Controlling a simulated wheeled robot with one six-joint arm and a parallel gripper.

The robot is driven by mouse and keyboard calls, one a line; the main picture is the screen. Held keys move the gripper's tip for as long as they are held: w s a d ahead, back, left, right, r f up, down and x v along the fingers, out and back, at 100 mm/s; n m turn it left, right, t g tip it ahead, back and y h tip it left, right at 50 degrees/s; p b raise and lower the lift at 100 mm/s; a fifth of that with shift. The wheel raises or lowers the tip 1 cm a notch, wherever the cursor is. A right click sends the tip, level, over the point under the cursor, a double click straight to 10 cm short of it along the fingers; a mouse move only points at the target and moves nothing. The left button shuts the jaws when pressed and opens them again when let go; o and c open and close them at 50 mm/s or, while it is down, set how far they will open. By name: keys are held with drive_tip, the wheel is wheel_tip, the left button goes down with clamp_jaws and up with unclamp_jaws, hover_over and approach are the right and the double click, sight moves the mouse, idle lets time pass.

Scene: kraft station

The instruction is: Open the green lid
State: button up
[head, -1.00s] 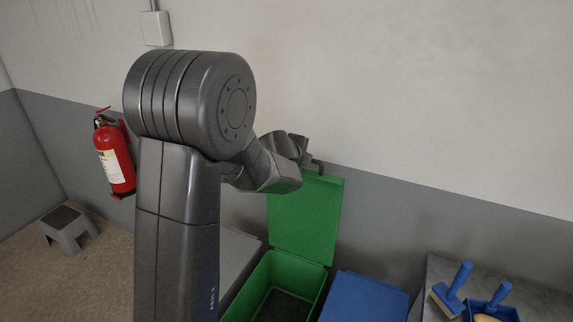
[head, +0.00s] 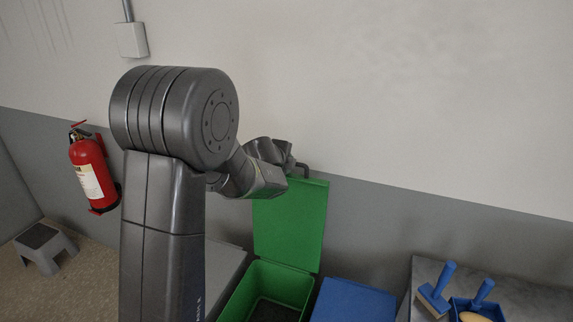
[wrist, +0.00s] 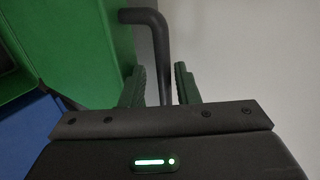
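The green lid (head: 290,222) stands upright, hinged open at the back of a green bin (head: 239,291), against the wall. Its underside and the bin's dark inside show. A dark bent handle (wrist: 156,40) sticks out from the lid's top edge. My gripper (wrist: 160,84) is at that edge, with the handle bar between its two fingers. The fingers stand apart, and a gap shows beside the bar. In the head view my wrist hides most of the gripper. The green lid also fills the left of the wrist view (wrist: 85,45).
A closed blue lid (head: 352,302) is right of the green bin, and a grey lid (head: 224,268) is left of it. A grey table (head: 520,295) at right holds blue-handled tools (head: 437,287). A fire extinguisher (head: 91,177) and a step stool (head: 42,247) are at left.

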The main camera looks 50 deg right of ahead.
drive_tip(key=p+v, duration=0.2)
drive_tip(key=v, duration=1.1)
drive_tip(key=shift+a+r, duration=0.25)
drive_tip(key=shift+a, duration=0.05)
drive_tip(key=shift+s+d, duration=0.1)
drive_tip(key=b+x, duration=0.2)
drive_tip(key=x, duration=1)
drive_tip(key=shift+d+f, duration=0.15)
drive_tip(key=shift+f, duration=0.1)
